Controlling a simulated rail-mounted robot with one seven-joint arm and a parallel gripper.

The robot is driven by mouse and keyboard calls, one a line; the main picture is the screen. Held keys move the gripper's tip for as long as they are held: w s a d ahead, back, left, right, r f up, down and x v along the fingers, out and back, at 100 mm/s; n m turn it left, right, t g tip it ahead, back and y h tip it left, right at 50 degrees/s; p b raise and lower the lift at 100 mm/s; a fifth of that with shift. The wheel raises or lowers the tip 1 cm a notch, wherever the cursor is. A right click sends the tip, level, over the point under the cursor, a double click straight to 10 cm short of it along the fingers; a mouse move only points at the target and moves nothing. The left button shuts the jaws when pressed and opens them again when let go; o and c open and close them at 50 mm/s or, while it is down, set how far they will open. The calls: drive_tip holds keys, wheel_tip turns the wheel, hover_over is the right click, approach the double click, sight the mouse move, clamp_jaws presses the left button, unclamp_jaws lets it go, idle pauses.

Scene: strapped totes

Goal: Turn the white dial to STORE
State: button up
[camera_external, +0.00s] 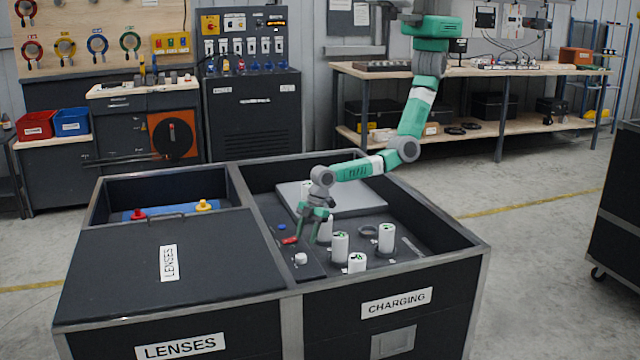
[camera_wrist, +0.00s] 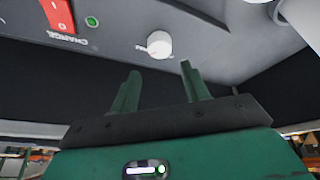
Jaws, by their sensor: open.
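The white dial (camera_external: 300,259) is on the dark panel at the near left of the CHARGING tote. It also shows in the wrist view (camera_wrist: 159,44), just beyond my fingertips. Small red marks lie at its left side; its setting and any STORE label are not readable. My gripper (camera_external: 309,240) is open and empty over the panel, above and behind the dial in the external view. In the wrist view my gripper (camera_wrist: 160,70) has its fingers apart, with the dial between their lines and no clear contact.
A red rocker switch (camera_external: 290,240) sits beside the dial, with a green light (camera_wrist: 92,21) near it. Several white canisters (camera_external: 387,238) stand to the right. The CHARGING tote (camera_external: 480,247) has raised walls. A closed LENSES lid (camera_external: 215,265) lies left.

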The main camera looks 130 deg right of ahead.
sight(302, 255)
drive_tip(key=shift+s+f+b, duration=0.45)
drive_tip(key=shift+f, duration=0.3)
drive_tip(key=b+x, duration=0.4)
drive_tip(key=x, duration=0.2)
drive_tip(key=shift+w, duration=0.2)
drive_tip(key=shift+w+f, duration=0.15)
drive_tip(key=shift+w, duration=0.05)
drive_tip(key=c, duration=0.7)
